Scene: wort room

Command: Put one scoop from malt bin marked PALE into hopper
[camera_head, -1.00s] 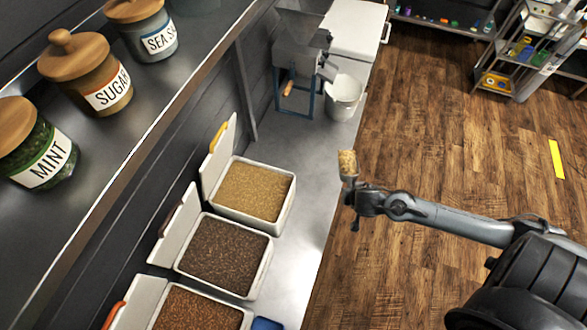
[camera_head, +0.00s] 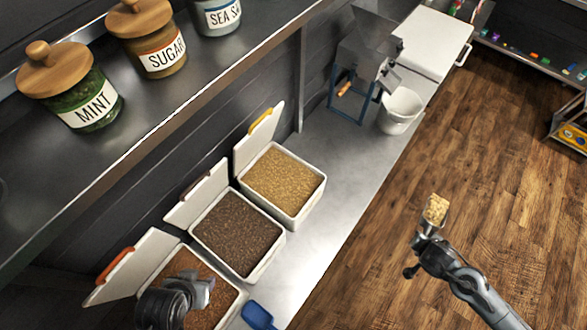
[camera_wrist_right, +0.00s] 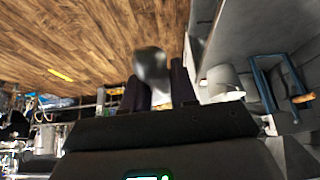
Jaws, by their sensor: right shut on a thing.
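My right gripper (camera_head: 427,250) is shut on a scoop (camera_head: 432,229) heaped with pale grain (camera_head: 437,207), held over the floor beyond the counter's right edge. The scoop shows blurred between the dark fingers in the right wrist view (camera_wrist_right: 150,64). The hopper (camera_head: 373,35) is the grey funnel atop a mill with a blue frame, at the counter's far end, apart from the scoop. The open bin of lightest malt (camera_head: 318,195) is the farthest of three; no PALE mark is readable. My left gripper (camera_head: 200,291) hangs over the nearest bin, its jaws unclear.
A white bucket (camera_head: 401,112) stands beside the mill. Bins of dark (camera_head: 262,268) and reddish-brown malt have raised lids along the wall. A blue object (camera_head: 257,316) lies at the counter's front. A shelf with jars (camera_head: 92,105) overhangs the left. Counter between bins and bucket is clear.

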